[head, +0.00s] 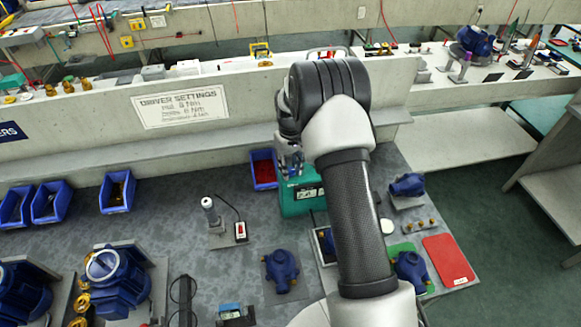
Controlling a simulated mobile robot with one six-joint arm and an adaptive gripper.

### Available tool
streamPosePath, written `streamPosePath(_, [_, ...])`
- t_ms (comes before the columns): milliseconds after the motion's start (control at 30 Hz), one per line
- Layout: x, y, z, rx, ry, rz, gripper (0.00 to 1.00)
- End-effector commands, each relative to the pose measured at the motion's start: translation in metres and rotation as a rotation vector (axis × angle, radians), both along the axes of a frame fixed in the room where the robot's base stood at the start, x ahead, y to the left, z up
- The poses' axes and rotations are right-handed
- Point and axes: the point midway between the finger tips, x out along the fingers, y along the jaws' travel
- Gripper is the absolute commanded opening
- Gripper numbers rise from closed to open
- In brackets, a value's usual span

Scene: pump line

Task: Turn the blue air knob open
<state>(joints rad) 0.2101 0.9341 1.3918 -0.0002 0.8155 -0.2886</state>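I cannot make out the blue air knob for certain in the head view; it is hidden or too small to tell. My arm reaches forward over the bench and covers part of the work area. My gripper (290,167) hangs at the far end of the arm, just above or in front of a teal box (301,196). It is small and partly covered by the arm, so I cannot tell whether its fingers are open or shut.
Blue pump housings stand on the bench, one on a plate (281,270), another at right (408,186). A small stand (211,215) and red card (448,260) are nearby. A sign (181,106) hangs on the back wall.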

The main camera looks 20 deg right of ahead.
Motion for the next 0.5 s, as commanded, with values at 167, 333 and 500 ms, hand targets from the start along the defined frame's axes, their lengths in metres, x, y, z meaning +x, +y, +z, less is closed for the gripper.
streamPosePath(167, [0.0000,0.0001,0.0000,0.000,0.000,0.000,0.40])
streamPosePath(333, [0.0000,0.0001,0.0001,0.000,0.000,-0.001,0.47])
streamPosePath(500, [0.0000,0.0001,0.0001,0.000,0.000,-0.001,0.47])
